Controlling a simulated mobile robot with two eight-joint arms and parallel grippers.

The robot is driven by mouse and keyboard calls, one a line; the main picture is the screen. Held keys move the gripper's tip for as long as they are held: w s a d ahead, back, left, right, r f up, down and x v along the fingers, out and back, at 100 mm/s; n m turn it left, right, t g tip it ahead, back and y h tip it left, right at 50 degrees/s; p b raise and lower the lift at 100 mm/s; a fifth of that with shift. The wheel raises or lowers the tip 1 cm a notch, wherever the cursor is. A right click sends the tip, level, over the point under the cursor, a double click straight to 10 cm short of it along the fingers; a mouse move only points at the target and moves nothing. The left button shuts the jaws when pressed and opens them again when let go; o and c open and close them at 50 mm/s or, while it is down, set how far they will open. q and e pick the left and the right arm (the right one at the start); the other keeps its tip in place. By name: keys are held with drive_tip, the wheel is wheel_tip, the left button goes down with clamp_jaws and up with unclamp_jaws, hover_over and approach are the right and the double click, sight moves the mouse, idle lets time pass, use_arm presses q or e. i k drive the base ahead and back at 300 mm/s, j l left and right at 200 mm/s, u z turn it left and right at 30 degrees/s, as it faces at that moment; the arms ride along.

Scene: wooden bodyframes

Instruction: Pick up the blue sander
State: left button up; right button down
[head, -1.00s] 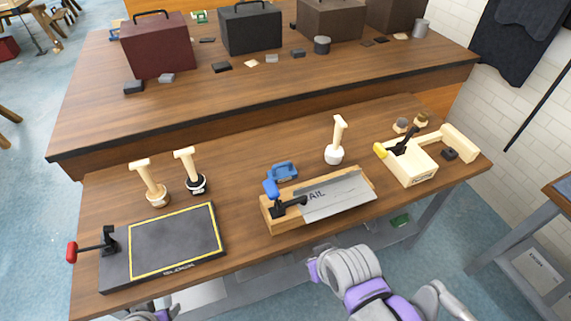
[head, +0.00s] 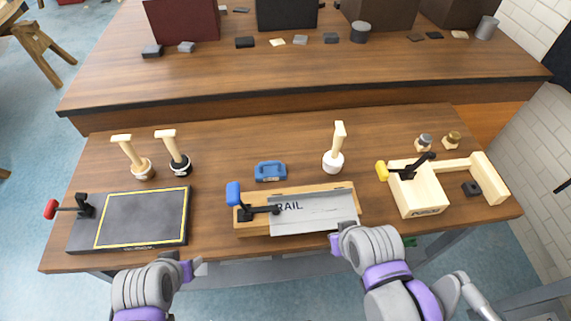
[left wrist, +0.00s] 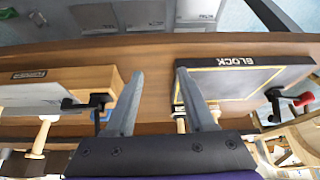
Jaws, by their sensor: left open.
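The blue sander (head: 270,171) is a small blue block with a handle. It lies on the front workbench, just behind the wooden rail jig (head: 344,188). My left gripper (head: 194,268) is low at the front edge of the bench, left of the sander and apart from it. The left wrist view shows its two fingers (left wrist: 163,105) spread with nothing between them. A blue bit beside the black clamp there could be the clamp handle or the sander. My right gripper (head: 336,242) is at the bench front below the rail jig; its fingers are too hidden to judge.
A blue-handled clamp (head: 233,194) stands in front of the sander. A black block (head: 140,218) with a red-handled clamp is at left. Several wooden-handled tools stand upright nearby, including a white-based one (head: 334,160). A wooden box jig (head: 418,190) is at right.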

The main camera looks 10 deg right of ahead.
sight(271, 170)
drive_tip(key=i+l, duration=0.1)
drive_tip(key=l, duration=0.45)
drive_tip(key=i+l, duration=0.1)
drive_tip(key=l, duration=1.05)
drive_tip(key=i+u, duration=0.05)
drive_tip(key=i, duration=0.05)
